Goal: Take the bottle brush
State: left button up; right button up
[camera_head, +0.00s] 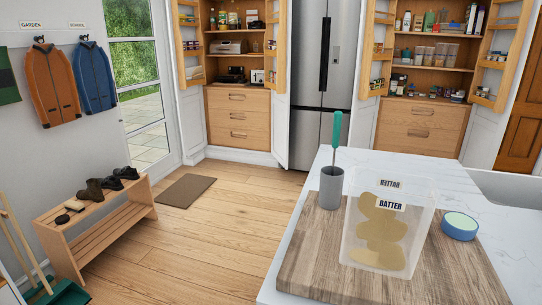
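A slim tool with a thick teal upper end (337,129) and a thin shaft stands upright in a grey cup (331,188) on the island. It looks like the bottle brush, but its lower end is hidden inside the cup, so I cannot tell for sure. Neither of my grippers is in view.
The cup stands on a wooden board (322,252) on the white marble island (447,185). A clear tub labelled BATTER (350,240) stands close on its right, and a blue round dish (460,226) farther right. A bench (98,225) with shoes stands left; the floor between is mostly clear.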

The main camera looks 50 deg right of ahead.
aim_at(338, 114)
jog(key=i+z, duration=0.1)
jog(key=i, duration=0.45)
jog(key=i+j, duration=0.1)
jog(key=i, duration=0.45)
jog(key=i+j+z, duration=0.15)
jog(key=i, duration=0.35)
jog(key=i+z, duration=0.1)
jog(key=i, duration=0.45)
jog(key=i+j+z, duration=0.1)
jog(key=z, duration=2.4)
